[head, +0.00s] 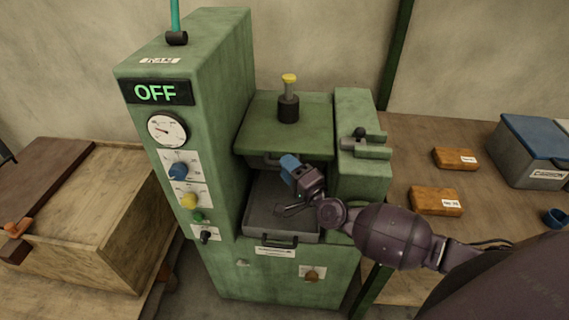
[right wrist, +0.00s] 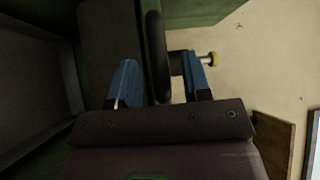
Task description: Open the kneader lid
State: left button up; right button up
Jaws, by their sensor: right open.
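The kneader (head: 222,120) is a tall green machine with a lit OFF display. Its lid (head: 255,120) is a flat green plate, lying roughly level over the front bay and bearing a dark post with a yellow cap (head: 288,79). A dark handle (head: 264,161) shows at the lid's front edge, partly hidden by my gripper. My right gripper (head: 290,164) is open, blue fingertips at that edge. In the right wrist view a dark bar (right wrist: 155,50), apparently the handle, appears between the fingers; I cannot tell whether they touch it. My left gripper is not in view.
Below the lid is a grey tray (head: 262,220) with a front handle. A green block with a lever (head: 365,146) stands right of the lid. Wooden crate (head: 100,210) at left; orange-brown blocks (head: 436,201) and a blue-lidded carbon bin (head: 522,165) on the right table.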

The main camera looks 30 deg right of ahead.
jog(key=shift+x, duration=0.95)
grip_shut()
